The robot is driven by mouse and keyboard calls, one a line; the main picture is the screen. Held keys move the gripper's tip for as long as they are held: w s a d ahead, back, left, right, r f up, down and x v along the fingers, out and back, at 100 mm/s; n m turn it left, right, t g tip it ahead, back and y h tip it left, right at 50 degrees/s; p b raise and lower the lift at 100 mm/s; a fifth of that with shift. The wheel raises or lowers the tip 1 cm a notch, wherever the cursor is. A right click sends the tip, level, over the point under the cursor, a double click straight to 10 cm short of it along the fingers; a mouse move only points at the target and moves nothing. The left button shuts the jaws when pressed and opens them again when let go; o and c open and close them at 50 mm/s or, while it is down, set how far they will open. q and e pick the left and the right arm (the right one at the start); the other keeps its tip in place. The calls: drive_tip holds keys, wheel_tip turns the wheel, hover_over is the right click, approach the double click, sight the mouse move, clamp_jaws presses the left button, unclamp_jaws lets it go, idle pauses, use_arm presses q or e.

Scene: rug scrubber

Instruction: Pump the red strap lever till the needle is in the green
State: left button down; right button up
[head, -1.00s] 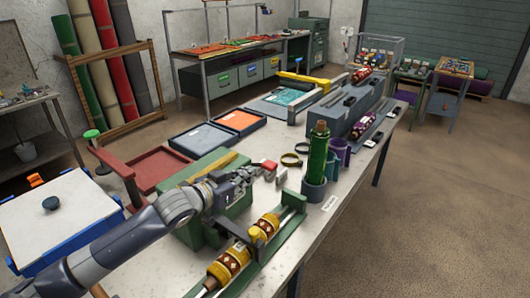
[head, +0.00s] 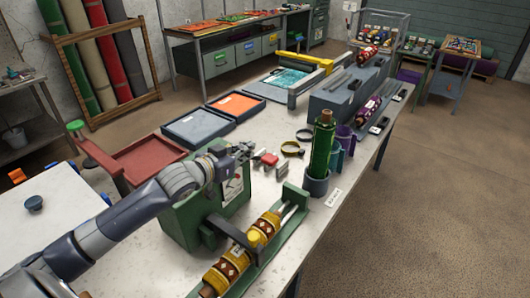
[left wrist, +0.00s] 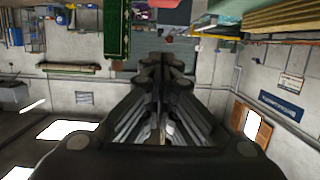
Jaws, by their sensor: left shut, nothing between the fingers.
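A green box-shaped machine (head: 182,226) stands on the workbench, with a white gauge dial (head: 232,188) on its right-hand face. The needle's position is too small to tell. The red lever handle (head: 268,159) is just right of the machine, near its top. My left gripper (head: 248,150) is shut and empty. It is above the machine's top right corner, close to the left side of the red handle; I cannot tell whether they touch. In the left wrist view the closed fingers (left wrist: 163,70) point at the far wall. My right gripper is not in view.
A green bottle-like roll (head: 323,145) stands in a cup to the right. A red tray (head: 150,160) is at the left.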

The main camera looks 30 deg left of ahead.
use_arm(q)
drive_tip(key=p, duration=0.2)
hover_over(266, 161)
drive_tip(key=s, duration=0.3)
drive_tip(key=f, duration=0.1)
drive_tip(key=x, duration=0.1)
drive_tip(key=p+x, duration=0.1)
drive_tip(key=x, duration=0.1)
drive_tip(key=shift+a+f, duration=0.1)
drive_tip(key=shift+a, duration=0.15)
wheel_tip(266, 161, down, 4)
drive_tip(key=shift+s+f+p, duration=0.15)
drive_tip(key=shift+p, duration=0.5)
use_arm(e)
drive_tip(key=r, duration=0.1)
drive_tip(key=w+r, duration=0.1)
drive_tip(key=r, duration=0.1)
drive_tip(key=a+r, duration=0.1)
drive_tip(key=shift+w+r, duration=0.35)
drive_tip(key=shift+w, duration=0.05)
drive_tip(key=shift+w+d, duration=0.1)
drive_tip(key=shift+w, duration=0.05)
